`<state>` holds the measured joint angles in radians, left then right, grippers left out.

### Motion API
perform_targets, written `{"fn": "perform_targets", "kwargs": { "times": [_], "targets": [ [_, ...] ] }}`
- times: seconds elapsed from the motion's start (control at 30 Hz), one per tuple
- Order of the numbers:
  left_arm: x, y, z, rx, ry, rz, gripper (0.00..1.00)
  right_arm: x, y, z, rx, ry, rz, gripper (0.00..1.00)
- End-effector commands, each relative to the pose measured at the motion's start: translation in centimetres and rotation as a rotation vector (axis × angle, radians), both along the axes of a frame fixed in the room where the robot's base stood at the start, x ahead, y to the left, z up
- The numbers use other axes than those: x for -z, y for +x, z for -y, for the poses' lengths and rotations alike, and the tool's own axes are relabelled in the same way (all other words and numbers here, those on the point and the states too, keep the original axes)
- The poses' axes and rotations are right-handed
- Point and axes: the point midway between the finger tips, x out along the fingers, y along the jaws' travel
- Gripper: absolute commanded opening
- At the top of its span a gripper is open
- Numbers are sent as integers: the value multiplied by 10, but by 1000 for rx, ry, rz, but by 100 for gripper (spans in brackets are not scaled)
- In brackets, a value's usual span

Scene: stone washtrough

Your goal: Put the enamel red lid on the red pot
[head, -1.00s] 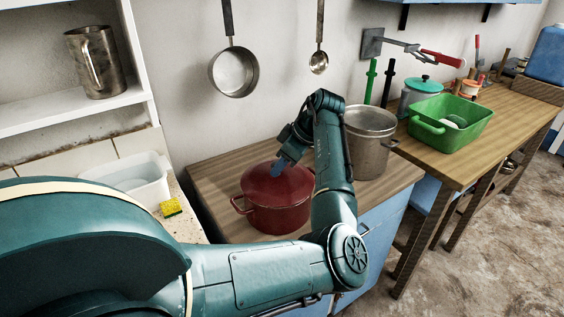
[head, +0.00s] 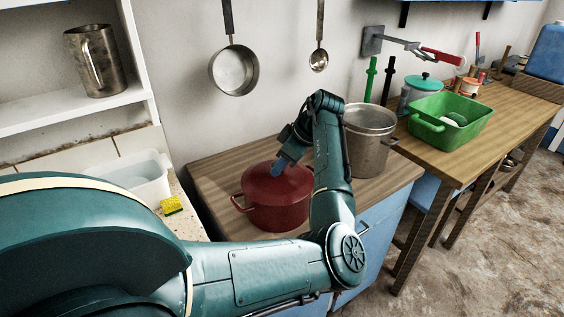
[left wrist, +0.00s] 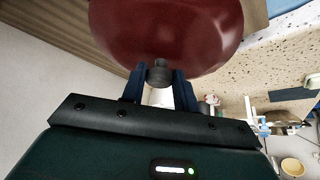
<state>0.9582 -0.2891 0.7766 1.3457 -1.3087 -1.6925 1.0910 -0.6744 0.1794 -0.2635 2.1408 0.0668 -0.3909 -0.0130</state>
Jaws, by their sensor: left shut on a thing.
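The red pot (head: 272,217) stands on the wooden top of the blue cabinet. The enamel red lid (head: 262,181) is over the pot's mouth, and I see no clear gap between them from here. My left gripper (head: 278,168) comes down on the lid from above. In the left wrist view, the blue fingers of my left gripper (left wrist: 160,78) are shut on the dark knob (left wrist: 159,70) of the lid (left wrist: 165,30). My forearm hides the pot's right side. My right gripper is not in view.
A tall steel pot (head: 370,145) stands close behind my forearm. A green basin (head: 452,122) and a teal-lidded pot (head: 420,90) are on the table to the right. A yellow sponge (head: 172,206) and a white tub (head: 143,178) are at the left. A pan (head: 234,72) hangs behind.

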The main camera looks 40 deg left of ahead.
Motion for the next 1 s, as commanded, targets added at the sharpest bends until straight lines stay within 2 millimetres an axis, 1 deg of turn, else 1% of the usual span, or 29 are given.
{"fn": "perform_targets", "kwargs": {
  "times": [0.03, 0.07, 0.3, 0.37, 0.53, 0.8, 1.0],
  "targets": [
    [-1, 0, 0, 0, 1, 1, 0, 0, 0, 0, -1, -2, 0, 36],
    [-1, 0, 0, 0, 1, 1, 31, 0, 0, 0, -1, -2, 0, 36],
    [0, 0, 0, -1, 0, 0, 50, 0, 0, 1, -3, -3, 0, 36],
    [0, 0, 0, -1, 0, 0, 55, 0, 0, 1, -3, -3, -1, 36],
    [0, 0, 0, 0, -1, -1, 56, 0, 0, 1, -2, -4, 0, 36],
    [0, 0, 0, 0, -1, -1, 77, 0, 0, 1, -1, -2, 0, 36],
    [0, 0, 0, 0, 0, 0, 77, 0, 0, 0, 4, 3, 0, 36]
  ]
}}
